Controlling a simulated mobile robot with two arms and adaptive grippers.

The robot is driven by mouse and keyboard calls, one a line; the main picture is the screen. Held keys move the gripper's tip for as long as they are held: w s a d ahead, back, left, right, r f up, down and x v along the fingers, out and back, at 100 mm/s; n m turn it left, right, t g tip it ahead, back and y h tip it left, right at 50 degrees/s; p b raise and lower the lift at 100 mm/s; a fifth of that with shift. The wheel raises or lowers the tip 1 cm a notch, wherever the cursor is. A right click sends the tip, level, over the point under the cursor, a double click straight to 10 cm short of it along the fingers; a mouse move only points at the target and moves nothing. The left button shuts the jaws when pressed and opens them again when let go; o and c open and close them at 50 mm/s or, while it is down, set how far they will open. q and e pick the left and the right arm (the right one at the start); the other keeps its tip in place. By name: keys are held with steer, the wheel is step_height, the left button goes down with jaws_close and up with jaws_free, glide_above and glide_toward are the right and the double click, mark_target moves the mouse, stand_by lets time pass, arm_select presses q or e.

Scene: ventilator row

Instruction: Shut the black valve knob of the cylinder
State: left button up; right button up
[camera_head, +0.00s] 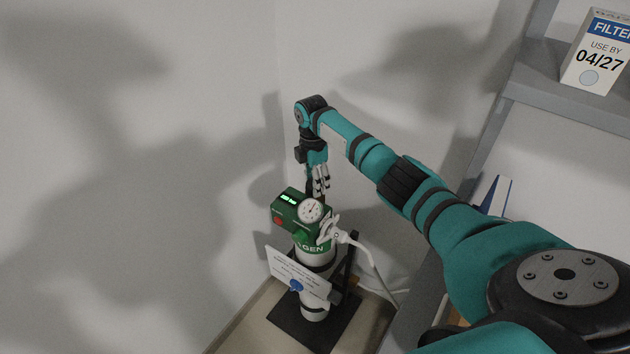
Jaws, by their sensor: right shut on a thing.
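The cylinder (315,258) is white with a green band lettered "GEN" and stands upright in a dark stand in the corner. A green head unit with a round white gauge (311,210) and a small lit display (289,199) sits on top of it. My right gripper (319,192) reaches down from above, just behind the gauge. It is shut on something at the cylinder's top. The black valve knob cannot be made out; the gauge unit and the fingers cover that spot. My left gripper is not in view.
A white hose (362,250) runs from the cylinder's top to the right. A card (297,275) hangs on its front. A grey shelf (560,85) with a filter box (597,52) stands at the right. Walls close in behind and at the left.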

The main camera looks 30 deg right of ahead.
steer(key=n, duration=0.3)
steer(key=shift+r+n, duration=0.1)
steer(key=shift+n, duration=2.2)
steer(key=o, duration=1.2)
steer(key=r, duration=1.2)
steer(key=shift+w+a, duration=0.3)
steer(key=shift+w, duration=0.05)
steer(key=shift+f, duration=0.15)
